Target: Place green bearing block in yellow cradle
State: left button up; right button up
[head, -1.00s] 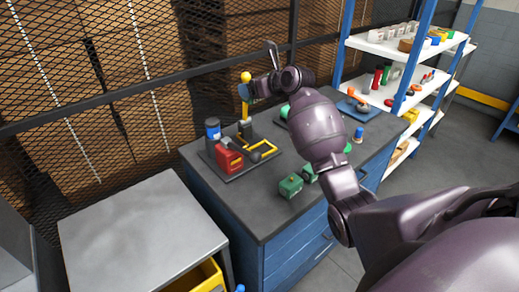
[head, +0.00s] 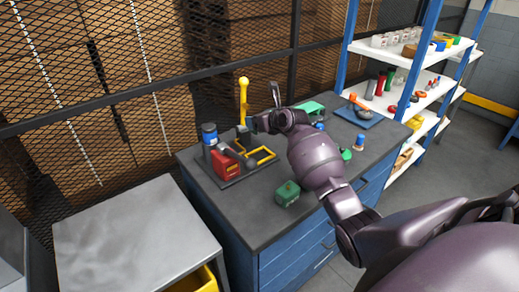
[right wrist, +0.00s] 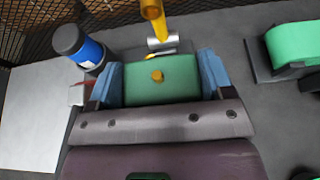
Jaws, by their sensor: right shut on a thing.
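My right gripper (right wrist: 160,85) is shut on a green block (right wrist: 150,92) with a small yellow knob on its top, held between two blue fingers. In the head view the right gripper (head: 258,123) is beside the yellow lever (head: 243,98), and the held block is hidden or too small to make out. A yellow frame (head: 263,154), which looks like the cradle, lies on a dark plate (head: 240,176) on the bench, lower in the picture than the gripper. I cannot tell the exact gap between block and frame. My left gripper is not in view.
A red box (head: 226,164) and a blue-and-black canister (head: 209,134) stand left of the frame. Another green block (head: 287,193) is near the bench's front edge. A blue tray (head: 358,117) lies at the back right. Bare benchtop (head: 240,210) shows in front.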

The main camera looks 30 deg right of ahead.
notch_tip(320, 180, down, 7)
jog(key=shift+f+b, duration=0.2)
jog(key=shift+b, duration=0.45)
notch_tip(320, 180, down, 4)
jog(key=shift+f+b, duration=0.1)
jog(key=shift+b, duration=0.5)
jog(key=shift+f, duration=0.15)
jog(key=o, duration=1.3)
jog(key=shift+f, duration=0.1)
jog(key=shift+o, duration=0.2)
